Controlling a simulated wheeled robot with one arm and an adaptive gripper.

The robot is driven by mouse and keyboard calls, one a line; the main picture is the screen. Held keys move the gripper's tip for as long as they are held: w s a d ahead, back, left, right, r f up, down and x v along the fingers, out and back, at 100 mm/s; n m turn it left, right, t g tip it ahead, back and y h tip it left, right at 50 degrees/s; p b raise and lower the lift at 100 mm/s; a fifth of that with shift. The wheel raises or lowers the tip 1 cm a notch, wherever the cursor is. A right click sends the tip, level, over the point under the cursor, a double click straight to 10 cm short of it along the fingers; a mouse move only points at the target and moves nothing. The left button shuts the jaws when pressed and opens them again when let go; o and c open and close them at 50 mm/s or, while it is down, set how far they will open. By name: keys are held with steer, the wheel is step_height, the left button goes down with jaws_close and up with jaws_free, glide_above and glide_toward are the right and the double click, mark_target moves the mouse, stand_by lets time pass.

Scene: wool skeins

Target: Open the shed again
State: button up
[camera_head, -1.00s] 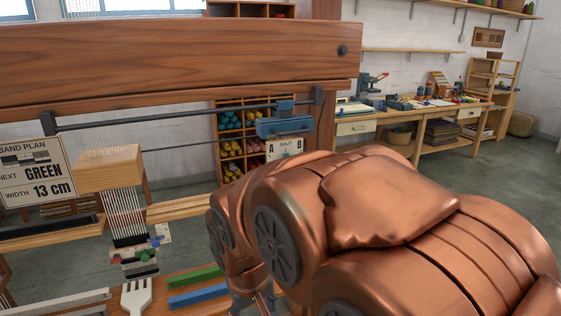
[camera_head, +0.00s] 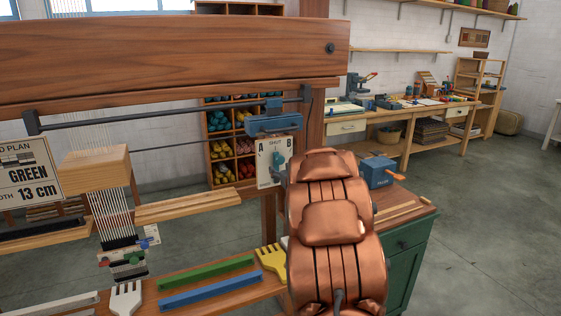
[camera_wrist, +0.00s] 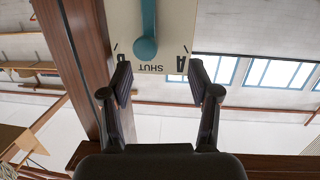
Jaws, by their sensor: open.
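The white shed panel (camera_head: 264,176), marked A, SHUT and B, hangs at the right end of the loom's rod below a blue carriage (camera_head: 274,124). Its teal lever (camera_head: 277,159) shows on the panel. In the wrist view the panel (camera_wrist: 180,30) appears upside down, and the lever (camera_wrist: 146,42) has its rounded end by the word SHUT. My gripper (camera_wrist: 161,80) is open and empty, facing the panel with its fingers on either side of the SHUT label. I cannot tell the remaining distance. In the head view my arm hides most of the gripper.
The loom's wooden beam (camera_head: 170,60) and post (camera_head: 312,115) stand close to my arm. Warp threads run through a wooden block (camera_head: 95,168). Green (camera_head: 206,272) and blue (camera_head: 210,291) bars and a yellow comb (camera_head: 272,262) lie on the bench. A blue box (camera_head: 376,172) stands right.

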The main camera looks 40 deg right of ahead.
mark_target(281, 159)
steer(key=shift+w+d+f+n+t+y+p, duration=0.15)
steer(key=shift+w+d+t+p, duration=0.2)
steer(key=shift+w+d, duration=0.75)
steer(key=shift+w+d+r+n+t+y+p, duration=0.1)
steer(key=shift+w+d+t+y+p, duration=0.25)
steer(key=shift+w+d, duration=0.7)
steer(key=shift+w+d+f+n+t+p, duration=0.15)
steer(key=shift+w+d+t, duration=0.45)
steer(key=shift+w, duration=0.8)
steer(key=shift+d+r, duration=0.1)
steer(key=shift+r, duration=0.05)
steer(key=shift+c, duration=0.3)
jaws_close()
